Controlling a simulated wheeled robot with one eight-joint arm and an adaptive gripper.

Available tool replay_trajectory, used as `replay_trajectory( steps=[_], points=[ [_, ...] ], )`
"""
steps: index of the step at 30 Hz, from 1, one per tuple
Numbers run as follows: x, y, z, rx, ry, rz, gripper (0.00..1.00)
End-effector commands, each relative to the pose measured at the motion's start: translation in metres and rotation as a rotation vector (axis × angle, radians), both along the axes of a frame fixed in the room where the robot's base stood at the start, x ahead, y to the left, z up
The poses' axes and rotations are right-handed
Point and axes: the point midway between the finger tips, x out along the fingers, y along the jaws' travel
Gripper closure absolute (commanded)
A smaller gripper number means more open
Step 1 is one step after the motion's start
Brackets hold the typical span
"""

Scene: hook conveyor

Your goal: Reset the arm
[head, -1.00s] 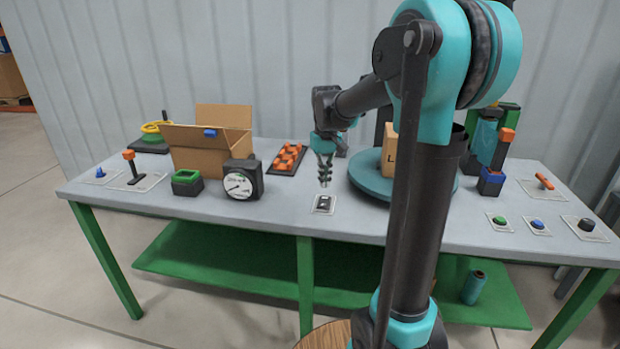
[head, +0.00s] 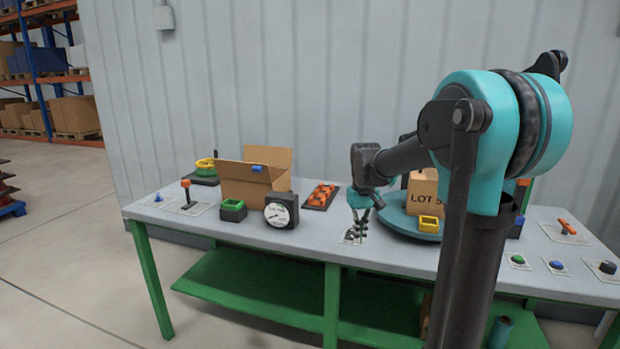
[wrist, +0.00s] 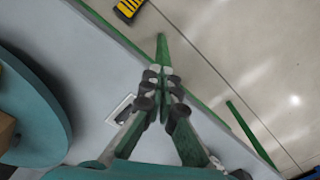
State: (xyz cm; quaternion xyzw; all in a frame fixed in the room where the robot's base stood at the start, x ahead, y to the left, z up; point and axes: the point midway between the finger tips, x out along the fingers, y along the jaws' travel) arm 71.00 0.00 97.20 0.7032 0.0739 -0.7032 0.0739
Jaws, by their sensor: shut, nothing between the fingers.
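My gripper (head: 361,236) hangs fingers-down over the front part of the table (head: 300,240), left of the round teal turntable (head: 398,219). Its fingers are together with nothing between them. In the wrist view the shut fingertips (wrist: 161,80) meet near the table's edge. A small switch on a pale plate (head: 350,239) lies just left of and beneath the fingertips, partly hidden by them. In the wrist view the switch plate (wrist: 121,108) shows beside the left finger. I cannot tell whether the fingers touch it.
A carton marked LOT (head: 422,193) and a yellow block (head: 429,223) stand on the turntable. Left are an orange-patterned tray (head: 321,195), a gauge (head: 279,212), a green-rimmed box (head: 232,211), an open cardboard box (head: 245,183) and a lever (head: 186,192). Buttons (head: 556,265) sit at the right.

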Motion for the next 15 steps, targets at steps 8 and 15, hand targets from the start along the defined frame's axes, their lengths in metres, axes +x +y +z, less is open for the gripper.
replay_trajectory(
  steps=[8,15],
  points=[
    [-0.02,-0.006,-0.012,0.004,-0.036,-0.021,1.0],
    [-0.05,-0.013,-0.031,0.008,-0.087,-0.051,1.0]
  ],
)
